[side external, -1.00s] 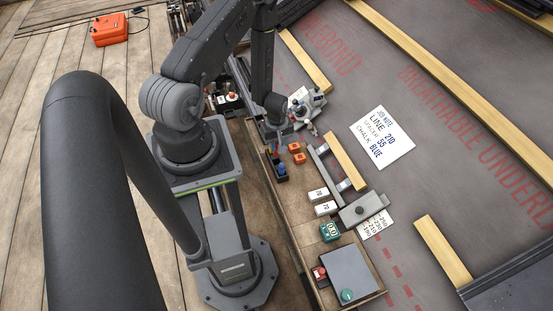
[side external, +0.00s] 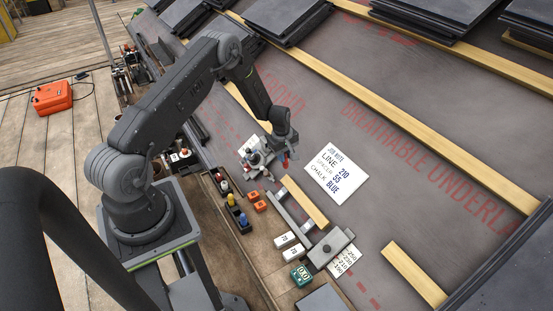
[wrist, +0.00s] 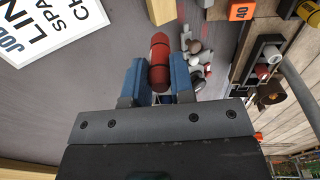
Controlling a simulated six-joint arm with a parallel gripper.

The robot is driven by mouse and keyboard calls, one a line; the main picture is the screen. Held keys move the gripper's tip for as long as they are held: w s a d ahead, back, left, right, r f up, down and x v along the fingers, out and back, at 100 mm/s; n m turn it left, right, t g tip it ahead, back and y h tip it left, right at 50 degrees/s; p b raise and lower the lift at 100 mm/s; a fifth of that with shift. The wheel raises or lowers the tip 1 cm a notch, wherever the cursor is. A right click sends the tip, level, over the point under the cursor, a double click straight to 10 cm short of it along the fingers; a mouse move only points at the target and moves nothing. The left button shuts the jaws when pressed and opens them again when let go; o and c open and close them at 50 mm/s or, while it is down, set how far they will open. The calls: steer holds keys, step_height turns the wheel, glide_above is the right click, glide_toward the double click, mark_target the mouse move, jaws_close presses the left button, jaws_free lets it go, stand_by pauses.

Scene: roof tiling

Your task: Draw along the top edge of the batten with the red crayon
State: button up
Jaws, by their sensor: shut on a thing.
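The red crayon (wrist: 160,62) is held between the two blue-padded fingers of my gripper (wrist: 160,80), which is shut on it. In the side view the red tip shows at the end of my gripper (side external: 286,158), above the grey underlay, left of the job note (side external: 336,176). I cannot tell whether the tip touches anything. A long pale wooden batten (side external: 430,140) runs across the underlay beyond the note. A batten end also shows at the top of the wrist view (wrist: 161,10). Shorter wooden pieces lie at the front (side external: 305,203) and lower right (side external: 413,275).
A dark crayon holder (side external: 242,222) with several coloured pieces, orange blocks (side external: 254,196), white labelled blocks (side external: 285,240) and a grey clamp-like block (side external: 331,247) stand on the wooden bench. A small grey device (side external: 257,155) stands close to my gripper. Dark tiles (side external: 297,18) are stacked at the back.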

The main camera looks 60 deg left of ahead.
steer(key=shift+w+f, duration=0.8)
steer(key=shift+f, duration=0.35)
steer(key=shift+w+f, duration=0.8)
steer(key=shift+f, duration=0.35)
steer(key=shift+w+f, duration=0.3)
steer(key=shift+f, duration=0.15)
steer(key=shift+d, duration=0.15)
steer(key=shift+d+f, duration=0.1)
steer(key=shift+d, duration=0.35)
steer(key=shift+d, duration=0.1)
steer(key=shift+d, duration=0.55)
steer(key=shift+d, duration=0.1)
steer(key=shift+d, duration=0.4)
